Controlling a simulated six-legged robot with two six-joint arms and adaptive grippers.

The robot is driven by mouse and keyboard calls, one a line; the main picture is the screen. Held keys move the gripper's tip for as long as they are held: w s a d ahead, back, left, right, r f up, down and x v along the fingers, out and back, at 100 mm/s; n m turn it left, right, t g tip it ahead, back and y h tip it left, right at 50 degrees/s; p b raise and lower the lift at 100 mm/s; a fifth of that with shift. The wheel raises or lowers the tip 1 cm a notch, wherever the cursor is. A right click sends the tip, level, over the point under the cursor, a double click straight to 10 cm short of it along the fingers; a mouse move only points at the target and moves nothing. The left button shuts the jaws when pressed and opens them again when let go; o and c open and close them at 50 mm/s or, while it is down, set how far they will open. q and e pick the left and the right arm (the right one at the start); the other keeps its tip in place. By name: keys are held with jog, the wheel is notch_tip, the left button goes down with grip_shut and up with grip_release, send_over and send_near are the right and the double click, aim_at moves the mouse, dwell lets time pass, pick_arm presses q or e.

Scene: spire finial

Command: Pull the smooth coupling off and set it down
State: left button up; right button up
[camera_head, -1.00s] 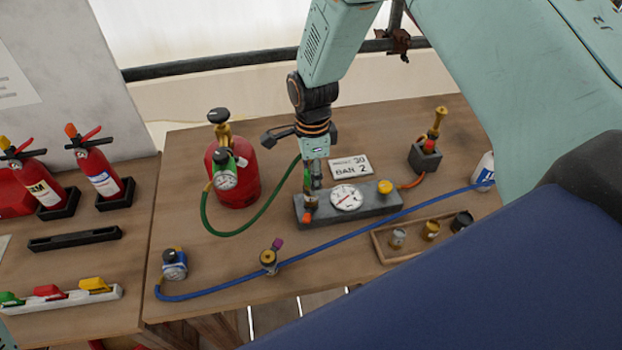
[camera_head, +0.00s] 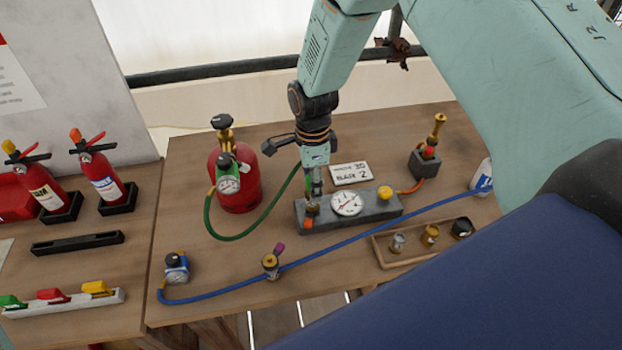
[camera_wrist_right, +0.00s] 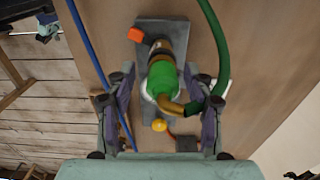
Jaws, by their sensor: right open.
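My right gripper (camera_head: 314,185) points down over the left end of a grey gauge block (camera_head: 376,207). It is open; in the right wrist view its fingers (camera_wrist_right: 165,95) stand on either side of a green-sleeved fitting (camera_wrist_right: 165,78) with a brass end and a brass elbow. A green hose (camera_wrist_right: 217,45) joins that elbow. The fitting stands on the block and the fingers appear apart from it. In the head view the gripper mostly hides the fitting. I cannot tell for certain whether this fitting is the smooth coupling. My left gripper is not in view.
A red cylinder (camera_head: 240,188) with a gauge stands left of the block. A blue hose (camera_head: 340,240) crosses in front. A wooden tray (camera_head: 383,258) holds three small fittings at the right. Bare tabletop (camera_head: 215,270) lies at the front left.

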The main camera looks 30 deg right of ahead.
jog(key=shift+d+f, duration=0.1)
jog(key=shift+d, duration=0.05)
jog(key=shift+w, duration=0.15)
jog(key=shift+s, duration=0.2)
jog(key=shift+w, duration=0.1)
dwell(0.3)
jog(key=c, duration=0.5)
grip_shut()
jog(key=shift+p, duration=0.35)
